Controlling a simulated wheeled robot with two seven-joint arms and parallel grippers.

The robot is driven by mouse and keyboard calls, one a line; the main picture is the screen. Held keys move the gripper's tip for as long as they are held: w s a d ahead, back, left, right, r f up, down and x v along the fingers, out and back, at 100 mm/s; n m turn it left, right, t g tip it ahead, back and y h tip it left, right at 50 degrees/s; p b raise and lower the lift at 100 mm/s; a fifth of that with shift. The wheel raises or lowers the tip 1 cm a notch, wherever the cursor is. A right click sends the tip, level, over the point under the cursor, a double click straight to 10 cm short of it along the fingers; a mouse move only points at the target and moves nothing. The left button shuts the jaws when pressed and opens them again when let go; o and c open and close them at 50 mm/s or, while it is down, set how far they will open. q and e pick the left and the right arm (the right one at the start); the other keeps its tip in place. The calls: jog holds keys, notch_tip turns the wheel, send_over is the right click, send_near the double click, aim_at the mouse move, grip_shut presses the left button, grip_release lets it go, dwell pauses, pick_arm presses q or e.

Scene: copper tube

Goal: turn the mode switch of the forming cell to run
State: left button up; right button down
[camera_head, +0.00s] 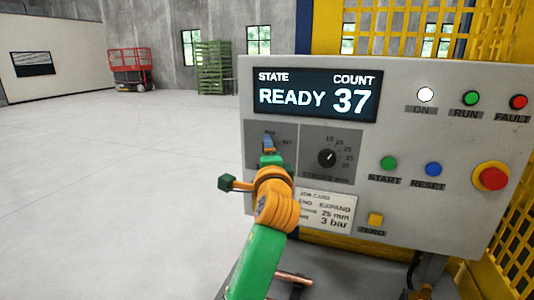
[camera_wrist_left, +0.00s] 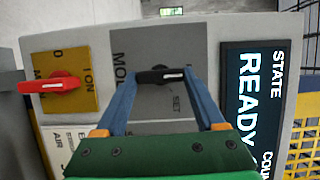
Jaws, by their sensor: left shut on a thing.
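The mode switch is a black knob (camera_wrist_left: 160,75) on a dark grey plate (camera_head: 258,131) at the panel's left, below the display (camera_head: 316,94). My left gripper (camera_head: 268,147) is shut on it, one blue finger on each end of the knob in the wrist view (camera_wrist_left: 160,78). A white mark on the knob lies toward the display side, so it seems to point upward on the panel. The word SET is beside it, off the mark's line. My gripper hides the knob in the head view, and no RUN label shows at the switch. My right gripper is out of view.
The display reads READY and 37. The ON lamp (camera_head: 425,94) is white. A stroke knob (camera_head: 327,157) is close right of my gripper; a red emergency button (camera_head: 490,177) is farther right. A red switch handle (camera_wrist_left: 52,85) on a yellow plate is nearby. The floor at left is clear.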

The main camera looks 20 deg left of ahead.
pick_arm(q)
jog(key=shift+r, duration=0.1)
jog(key=o, duration=1.3)
jog(key=shift+w+d, duration=0.1)
jog(key=shift+o, duration=0.2)
jog(key=b+v, duration=0.3)
jog(key=v, duration=0.4)
